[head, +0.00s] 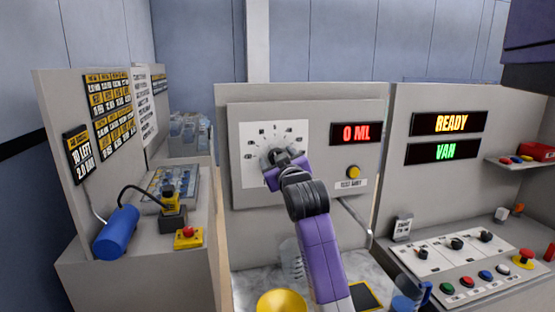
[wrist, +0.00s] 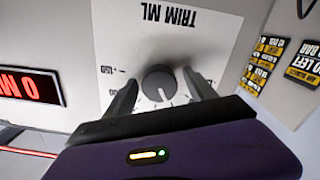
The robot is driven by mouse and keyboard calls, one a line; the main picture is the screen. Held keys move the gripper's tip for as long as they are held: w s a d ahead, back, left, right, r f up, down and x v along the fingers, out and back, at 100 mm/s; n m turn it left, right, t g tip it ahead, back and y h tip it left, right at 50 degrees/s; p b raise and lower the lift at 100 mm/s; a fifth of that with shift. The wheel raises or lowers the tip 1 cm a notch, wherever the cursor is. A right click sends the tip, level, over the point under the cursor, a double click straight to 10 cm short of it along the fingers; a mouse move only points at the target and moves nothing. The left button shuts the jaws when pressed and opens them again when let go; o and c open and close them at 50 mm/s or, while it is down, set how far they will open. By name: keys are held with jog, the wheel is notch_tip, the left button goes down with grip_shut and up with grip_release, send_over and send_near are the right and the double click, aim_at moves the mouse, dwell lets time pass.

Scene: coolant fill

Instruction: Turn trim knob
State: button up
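The trim knob (wrist: 158,84) is a round dark knob on a white dial plate (wrist: 190,28) marked TRIM ML, upside down in the wrist view. In the head view the dial plate (head: 250,140) is on the grey panel, and my gripper (head: 284,160) covers part of it and most of the knob. In the wrist view my gripper (wrist: 160,80) is open, with one finger on each side of the knob. Small gaps show between the fingers and the knob. A red display (head: 356,133) right of the dial reads 0 ML.
A yellow test shot button (head: 353,172) is below the display. A yellow funnel (head: 282,301) and a clear jug (head: 291,259) are below my arm. The right console shows READY (head: 450,123) and VAN (head: 444,152). A blue cylinder (head: 116,232) lies on the left bench.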

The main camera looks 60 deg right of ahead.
jog(key=b+v, duration=0.1)
jog(key=v, duration=0.6)
jog(key=shift+s+a+b, duration=0.25)
jog(key=shift+s+b, duration=0.05)
jog(key=shift+b, duration=0.1)
jog(key=shift+r, duration=0.1)
